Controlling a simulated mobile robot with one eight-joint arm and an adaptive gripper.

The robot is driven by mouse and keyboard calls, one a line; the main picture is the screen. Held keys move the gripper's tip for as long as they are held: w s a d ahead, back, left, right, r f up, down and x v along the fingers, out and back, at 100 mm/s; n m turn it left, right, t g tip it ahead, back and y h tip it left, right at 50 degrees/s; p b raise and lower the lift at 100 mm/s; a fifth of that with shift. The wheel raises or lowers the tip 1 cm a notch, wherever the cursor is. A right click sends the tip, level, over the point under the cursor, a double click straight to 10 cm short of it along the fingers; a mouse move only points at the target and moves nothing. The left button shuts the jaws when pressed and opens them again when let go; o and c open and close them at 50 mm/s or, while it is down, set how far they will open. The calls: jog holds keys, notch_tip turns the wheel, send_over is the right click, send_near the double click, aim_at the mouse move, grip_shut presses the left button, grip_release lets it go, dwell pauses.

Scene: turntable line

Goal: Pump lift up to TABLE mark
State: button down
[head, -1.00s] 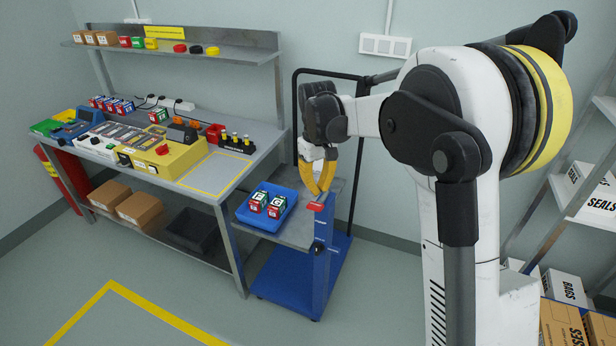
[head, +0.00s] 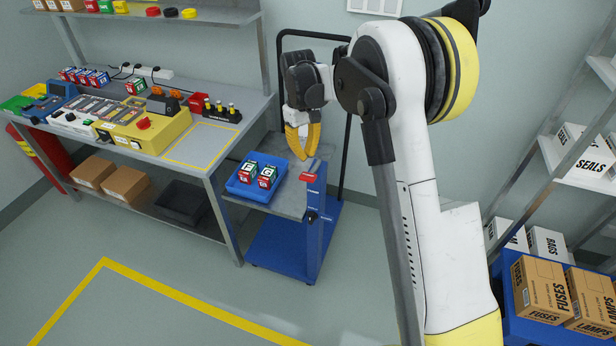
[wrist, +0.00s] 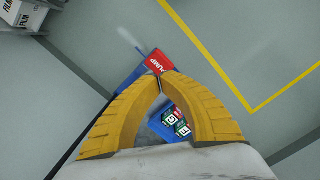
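The lift is a blue wheeled cart (head: 285,248) with a grey platform (head: 292,203), standing beside the workbench. Its platform is lower than the bench top. A blue post (head: 316,228) at its near right carries small marks too small to read. A red pad (head: 308,178) sits at the top of the post; in the wrist view this pad (wrist: 159,62) reads PUMP. A blue tray (head: 240,188) on the platform holds two boxes lettered F (head: 246,174) and G (head: 268,177). My gripper (head: 304,157) is above the pad; its yellow fingertips (wrist: 160,76) meet, with nothing seen between them.
The workbench (head: 248,118) left of the lift has a bare yellow-outlined area (head: 203,146) at its right end. A black handle frame (head: 344,150) rises behind the lift. Shelving with cartons (head: 541,290) stands at right. The floor in front is clear, with yellow lines.

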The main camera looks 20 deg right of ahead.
aim_at(307, 175)
jog(key=shift+s+d+f+b, duration=0.15)
jog(key=shift+f+b, duration=0.65)
jog(key=shift+f, duration=0.65)
jog(key=shift+s+a+f+b, duration=0.1)
jog(key=shift+f+b, duration=0.65)
jog(key=shift+f, duration=0.65)
jog(key=shift+f, duration=0.1)
